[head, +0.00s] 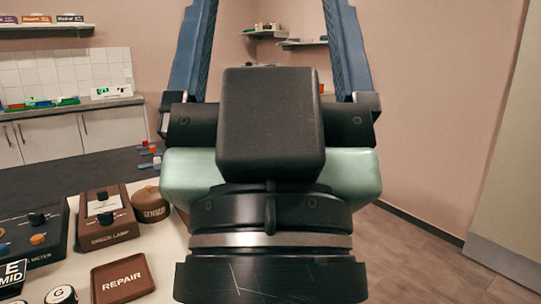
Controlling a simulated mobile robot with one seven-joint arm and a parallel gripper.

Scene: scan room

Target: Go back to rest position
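My gripper (268,20) fills the middle of the head view. It points up and away from the camera. Its two blue fingers stand wide apart, one on the left and one on the right. Only wall and shelves show between them, with nothing held. The fingertips run up to or past the top edge of the picture. The black wrist and hand block the view of whatever lies directly behind them.
At lower left, a pale worktop (75,200) holds a brown REPAIR tray (122,279), a CHECK LAMP box (104,222), a round SENSOR piece (150,205) and a dark meter box (35,238). A wall counter (70,106) stands behind. Floor (415,255) at right is clear.

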